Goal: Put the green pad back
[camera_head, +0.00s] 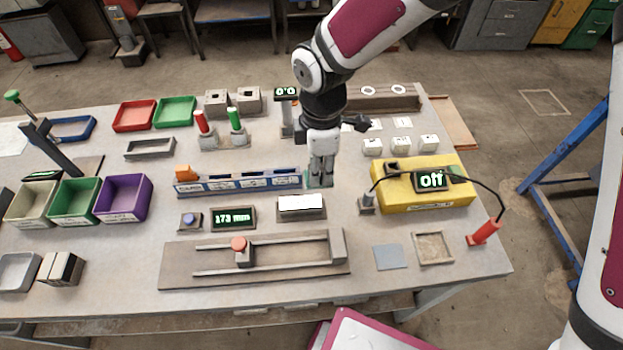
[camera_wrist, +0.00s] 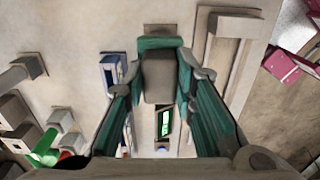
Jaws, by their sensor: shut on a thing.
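My gripper (camera_head: 321,181) reaches down over the middle of the table, just behind a grey stand with a white top (camera_head: 301,206). It is shut on the green pad (camera_head: 312,184), which shows only as a small green patch at the fingertips. In the wrist view the pad (camera_wrist: 160,43) is a green band spanning the two fingertips. A grey block (camera_wrist: 158,78) shows between the fingers below that band; I cannot tell whether it touches the pad. The fingers hide much of the pad in the head view.
The slider fixture (camera_head: 255,258) lies in front. A grey square (camera_head: 390,257) and a shallow tray (camera_head: 433,248) lie front right.

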